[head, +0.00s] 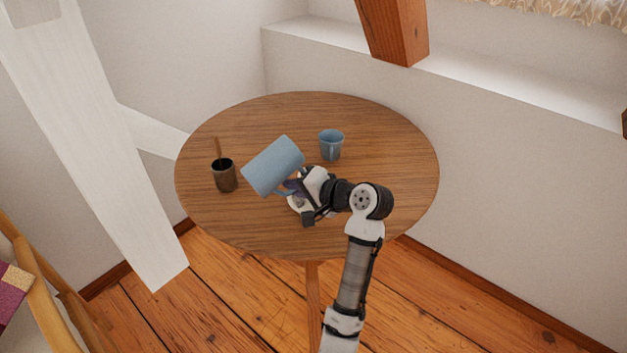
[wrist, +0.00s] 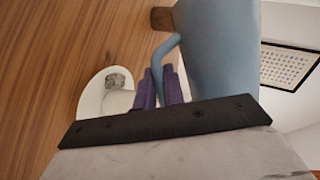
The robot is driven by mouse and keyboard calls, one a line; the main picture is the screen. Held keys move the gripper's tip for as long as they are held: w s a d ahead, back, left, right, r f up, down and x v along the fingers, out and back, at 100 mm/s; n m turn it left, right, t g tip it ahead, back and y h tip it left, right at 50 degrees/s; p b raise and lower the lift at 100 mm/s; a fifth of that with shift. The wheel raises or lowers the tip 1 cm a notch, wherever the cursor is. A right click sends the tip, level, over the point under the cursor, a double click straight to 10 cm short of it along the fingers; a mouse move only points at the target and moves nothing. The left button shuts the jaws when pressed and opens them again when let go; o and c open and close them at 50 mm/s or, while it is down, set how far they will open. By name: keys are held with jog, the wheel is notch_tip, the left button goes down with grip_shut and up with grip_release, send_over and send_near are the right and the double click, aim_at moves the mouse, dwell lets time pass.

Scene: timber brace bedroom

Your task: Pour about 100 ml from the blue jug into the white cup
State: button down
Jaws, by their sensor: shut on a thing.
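The blue jug (head: 274,165) is held clearly tilted above the table, left of my gripper (head: 294,186). Its mouth and contents do not show. In the wrist view my gripper's purple fingers (wrist: 160,88) are shut on the handle of the blue jug (wrist: 215,50). A pale round dish-like thing (wrist: 91,98) lies left of the fingers in the wrist view, with a smaller white form on it that has a grey speckled round face. This may be the white cup, but I cannot tell. In the head view that spot is mostly hidden by my gripper and the jug.
The round wooden table (head: 400,180) also holds a blue cup (head: 331,145) right of the jug and a dark cup (head: 224,177) with a stick in it at left. A white slanted beam (head: 100,130) stands left of the table. The table's right side is clear.

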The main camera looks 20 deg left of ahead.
notch_tip(320, 180, up, 2)
jog(key=shift+d+r, duration=0.1)
jog(key=shift+w+d+r+n+t+p, duration=0.2)
jog(key=shift+n+t+p, duration=0.1)
jog(key=shift+n+p, duration=0.15)
jog(key=shift+w+d+f+n+h, duration=0.15)
jog(key=shift+w+f+n+h, duration=0.2)
jog(key=shift+f+h, duration=0.15)
jog(key=shift+w+d+r+n+t, duration=0.1)
jog(key=shift+w+r+n+t, duration=0.05)
jog(key=shift+r+n+t, duration=0.2)
dwell(0.9)
